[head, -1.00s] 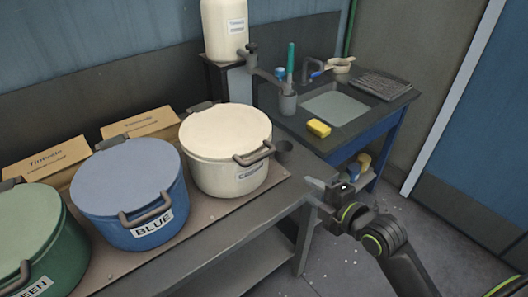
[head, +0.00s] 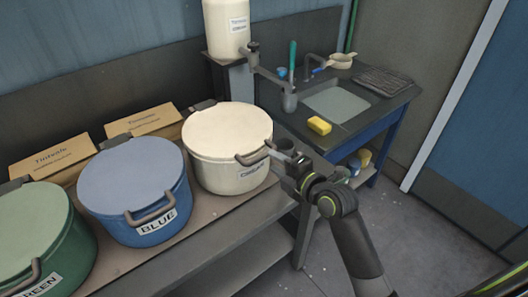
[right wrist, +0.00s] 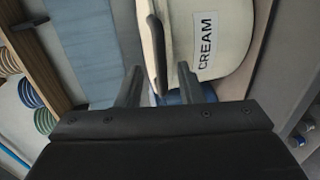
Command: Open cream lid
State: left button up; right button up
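The cream pot (head: 232,174) stands at the right end of the bench with its cream lid (head: 228,128) lying shut on top. The lid's dark handle (head: 254,156) faces the front right. My right gripper (head: 283,153) is at the right end of this handle, empty. In the right wrist view its two fingers (right wrist: 158,84) are apart, with the dark handle (right wrist: 156,50) between their tips. I cannot tell whether they touch it. The CREAM label (right wrist: 205,45) is just beyond. My left gripper is not in view.
A blue pot (head: 140,200) and a green pot (head: 40,235) stand to the left, both lidded. Cardboard boxes (head: 52,160) lie behind them. A sink table (head: 350,115) with a yellow sponge (head: 319,125) is at the back right. The floor at right is clear.

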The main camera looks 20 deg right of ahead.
aim_at(264, 156)
jog(key=shift+p+x, duration=0.6)
jog(key=shift+x, duration=2.4)
grip_shut()
